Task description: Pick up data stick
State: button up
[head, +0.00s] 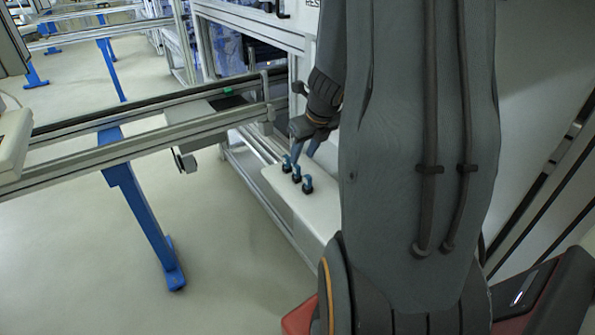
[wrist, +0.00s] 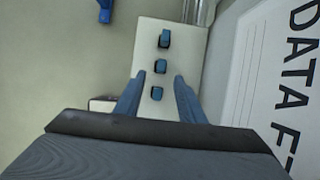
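Three small blue-and-black data sticks stand in a row on a white shelf (head: 318,211). In the wrist view they are the near stick (wrist: 157,93), the middle stick (wrist: 163,67) and the far stick (wrist: 165,38). In the head view they show as the left stick (head: 286,163), the middle stick (head: 296,174) and the right stick (head: 307,184). My gripper (wrist: 160,77) is open and empty, its two blue fingers apart over the row. In the wrist view the near stick appears between the fingers. The gripper also shows in the head view (head: 302,156), close to the sticks.
A white panel with "DATA" lettering (wrist: 270,75) stands to the right of the shelf in the wrist view. In the head view a metal conveyor rail (head: 150,139) on a blue leg (head: 142,207) runs to the left.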

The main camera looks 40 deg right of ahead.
aim_at(298, 166)
jog(key=b+x, duration=0.2)
jog(key=x, duration=0.5)
jog(key=shift+w+d+f, duration=0.15)
jog(key=shift+w+f, duration=0.1)
jog(key=shift+f, duration=0.05)
grip_shut()
